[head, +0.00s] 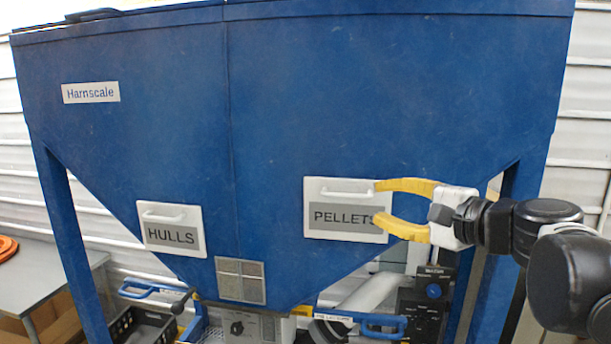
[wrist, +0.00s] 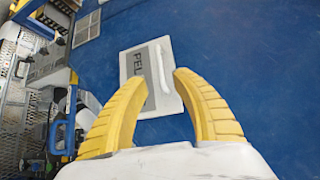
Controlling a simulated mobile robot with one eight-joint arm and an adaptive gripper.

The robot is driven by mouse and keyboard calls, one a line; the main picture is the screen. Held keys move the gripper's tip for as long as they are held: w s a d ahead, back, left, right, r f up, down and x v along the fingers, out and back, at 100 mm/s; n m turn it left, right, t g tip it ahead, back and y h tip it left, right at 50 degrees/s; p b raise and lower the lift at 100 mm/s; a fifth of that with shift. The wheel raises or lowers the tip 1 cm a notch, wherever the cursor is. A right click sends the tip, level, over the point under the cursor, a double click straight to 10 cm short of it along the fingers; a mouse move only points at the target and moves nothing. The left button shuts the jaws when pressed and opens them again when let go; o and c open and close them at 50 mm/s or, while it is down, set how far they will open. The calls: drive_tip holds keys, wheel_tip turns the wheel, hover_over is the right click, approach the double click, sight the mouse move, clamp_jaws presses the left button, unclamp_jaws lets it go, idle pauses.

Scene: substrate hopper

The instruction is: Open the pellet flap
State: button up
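The pellet flap (head: 345,209) is a white panel with a grey "PELLETS" label on the blue hopper's right slope. It has a white bar handle (head: 346,192) along its upper part. The flap lies flat against the hopper and looks shut. My gripper (head: 390,208) has yellow curved fingers and is open at the flap's right edge, overlapping it in the head view. In the wrist view the flap (wrist: 152,78) and its handle (wrist: 160,68) show beyond the open fingers (wrist: 152,98). Nothing is between the fingertips; I cannot tell the exact gap to the handle.
A similar "HULLS" flap (head: 170,229) is on the left slope of the blue hopper (head: 232,110). Below are a control box (head: 424,302), blue handles (head: 150,289) and a black crate (head: 142,326). A grey table (head: 48,284) stands at the left.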

sight(348, 196)
drive_tip(key=p+x, duration=0.2)
drive_tip(key=x, duration=0.8)
drive_tip(key=shift+w+a, duration=0.15)
drive_tip(key=shift+w, duration=0.1)
drive_tip(key=shift+c, duration=0.5)
drive_tip(key=shift+s, duration=0.1)
clamp_jaws()
